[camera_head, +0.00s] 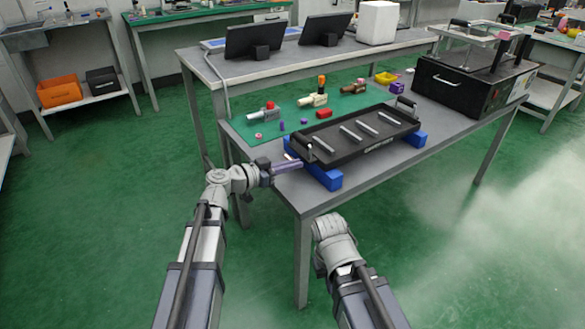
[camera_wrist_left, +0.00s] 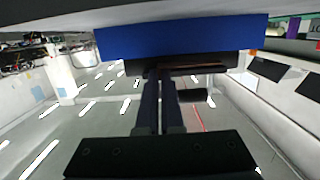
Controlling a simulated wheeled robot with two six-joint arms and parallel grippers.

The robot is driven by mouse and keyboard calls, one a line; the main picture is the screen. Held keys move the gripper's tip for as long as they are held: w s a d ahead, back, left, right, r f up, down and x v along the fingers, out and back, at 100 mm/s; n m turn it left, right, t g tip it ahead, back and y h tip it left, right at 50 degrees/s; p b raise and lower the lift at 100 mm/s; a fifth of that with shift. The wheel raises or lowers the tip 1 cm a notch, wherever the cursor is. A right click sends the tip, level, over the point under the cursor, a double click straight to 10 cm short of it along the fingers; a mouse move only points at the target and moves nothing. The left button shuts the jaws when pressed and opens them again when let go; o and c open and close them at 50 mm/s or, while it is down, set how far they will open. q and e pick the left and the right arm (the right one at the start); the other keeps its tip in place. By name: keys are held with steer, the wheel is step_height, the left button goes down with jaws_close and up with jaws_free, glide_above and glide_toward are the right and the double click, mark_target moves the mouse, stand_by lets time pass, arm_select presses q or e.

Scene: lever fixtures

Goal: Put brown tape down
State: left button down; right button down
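No roll that I can clearly tell as brown tape shows; a brown fixture (camera_head: 353,88) lies at the back of the green mat. My left gripper (camera_head: 296,164) is at the table's front left edge, beside the black tray (camera_head: 355,140) and its near blue support block (camera_head: 325,176). In the left wrist view its two dark fingers (camera_wrist_left: 160,72) lie close together, pointing at the blue block (camera_wrist_left: 180,37). Nothing clear is seen between them. My right arm's wrist shows in front of the table, but its fingers are hidden.
The tray holds several pale bars. Behind it, the green mat (camera_head: 243,128) carries a red-and-grey fixture (camera_head: 265,112), a cream fixture (camera_head: 315,99) and a red block (camera_head: 324,113). A black box machine (camera_head: 470,86) stands at right.

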arm_select(q)
steer(key=shift+f+b, duration=0.55)
steer(key=shift+f, duration=0.1)
steer(key=c, duration=1.1)
jaws_free()
